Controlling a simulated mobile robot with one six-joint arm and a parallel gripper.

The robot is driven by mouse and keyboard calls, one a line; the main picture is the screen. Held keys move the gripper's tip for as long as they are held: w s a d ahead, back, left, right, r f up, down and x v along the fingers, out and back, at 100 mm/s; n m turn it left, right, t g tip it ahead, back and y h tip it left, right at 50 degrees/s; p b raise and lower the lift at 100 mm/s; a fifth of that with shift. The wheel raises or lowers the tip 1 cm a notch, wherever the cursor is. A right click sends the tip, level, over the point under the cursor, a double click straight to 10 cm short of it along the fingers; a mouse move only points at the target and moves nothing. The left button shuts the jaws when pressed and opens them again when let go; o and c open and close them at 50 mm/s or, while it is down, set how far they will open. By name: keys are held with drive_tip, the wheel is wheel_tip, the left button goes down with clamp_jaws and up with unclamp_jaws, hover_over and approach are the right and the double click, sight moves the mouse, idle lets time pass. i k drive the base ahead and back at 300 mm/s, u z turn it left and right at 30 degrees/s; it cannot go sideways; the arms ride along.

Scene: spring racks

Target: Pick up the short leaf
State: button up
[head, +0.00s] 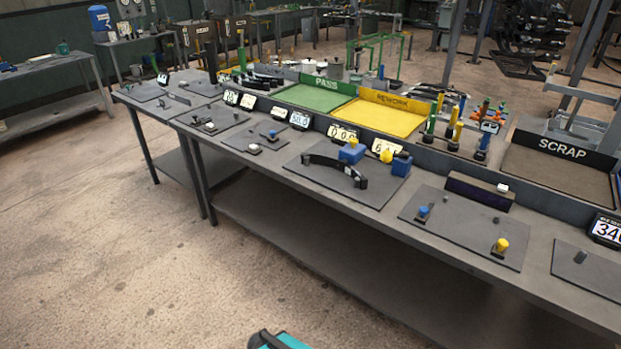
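A dark, curved leaf-like bar (335,168) lies on a grey mat at the middle of the long workbench. Several dark curved bars (258,77) lie farther back on the bench, left of the PASS tray. They are small and overlapping, and I cannot tell which piece is the short leaf. My gripper is not in view; only a teal and black part, probably mine, shows at the bottom edge.
A grey workbench (300,185) runs across the view, with a lower shelf. Behind its mats stand a green PASS tray (318,97), a yellow REWORK tray (385,116) and a SCRAP tray (555,180). Small fixtures and displays line it. The floor (110,250) at front left is clear.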

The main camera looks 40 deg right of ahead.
sight(320, 160)
drive_tip(key=u, duration=0.1)
drive_tip(key=k, duration=0.5)
drive_tip(key=u, duration=0.7)
drive_tip(key=i, duration=2.15)
drive_tip(key=z, duration=1.2)
drive_tip(key=i, duration=0.8)
drive_tip(key=z, duration=0.35)
